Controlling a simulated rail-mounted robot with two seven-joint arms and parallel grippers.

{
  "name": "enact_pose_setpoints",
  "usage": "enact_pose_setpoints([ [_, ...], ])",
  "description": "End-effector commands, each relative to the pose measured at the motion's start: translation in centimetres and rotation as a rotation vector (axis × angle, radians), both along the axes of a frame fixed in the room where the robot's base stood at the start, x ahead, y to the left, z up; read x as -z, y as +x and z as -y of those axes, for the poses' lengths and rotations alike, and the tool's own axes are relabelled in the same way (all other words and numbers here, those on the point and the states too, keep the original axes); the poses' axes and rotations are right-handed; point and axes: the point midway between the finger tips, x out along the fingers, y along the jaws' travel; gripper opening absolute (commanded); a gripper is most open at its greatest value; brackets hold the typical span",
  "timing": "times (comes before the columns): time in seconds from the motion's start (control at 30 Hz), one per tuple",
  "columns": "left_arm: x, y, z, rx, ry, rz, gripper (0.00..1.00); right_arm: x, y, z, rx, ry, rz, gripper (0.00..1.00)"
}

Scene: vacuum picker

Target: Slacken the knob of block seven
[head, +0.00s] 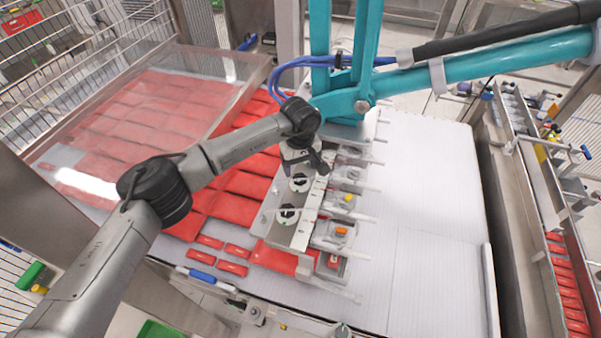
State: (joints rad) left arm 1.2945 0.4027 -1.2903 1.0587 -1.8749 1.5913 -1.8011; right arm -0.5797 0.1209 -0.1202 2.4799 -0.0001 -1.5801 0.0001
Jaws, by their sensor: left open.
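The vacuum picker head (293,236) is a pale metal bar hanging over red packs. Two round black-and-white knobs show on its top, one (299,183) just below my gripper in the picture and one (287,215) nearer the front. A row of small blocks runs along its right side, some with a yellow (348,198) or orange (341,231) part. No block numbers are readable, so I cannot tell which is block seven. My left gripper (318,168) is open over the far part of the head. My wrist hides what lies under it. My right gripper is out of view.
A teal picker arm (490,59) with blue hoses stands behind and to the right. A clear cover (150,110) lies over red packs at left. The white belt (430,220) at right is bare. Wire fencing (80,60) stands at the far left.

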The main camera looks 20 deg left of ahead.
Motion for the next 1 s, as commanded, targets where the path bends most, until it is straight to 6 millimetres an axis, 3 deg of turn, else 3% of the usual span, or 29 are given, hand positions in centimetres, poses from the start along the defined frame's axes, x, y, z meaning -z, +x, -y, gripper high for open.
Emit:
enact_pose_setpoints([
  [0.33,4.1,0.0,0.0,-0.001,-0.001,-0.001,0.69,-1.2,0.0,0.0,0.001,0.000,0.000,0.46],
  [0.8,5.0,0.0,0.0,-0.001,-0.001,0.001,0.69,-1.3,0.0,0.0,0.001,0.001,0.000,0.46],
  [1.0,5.0,0.0,0.0,-0.001,-0.001,0.001,0.51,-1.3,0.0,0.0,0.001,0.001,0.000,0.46],
])
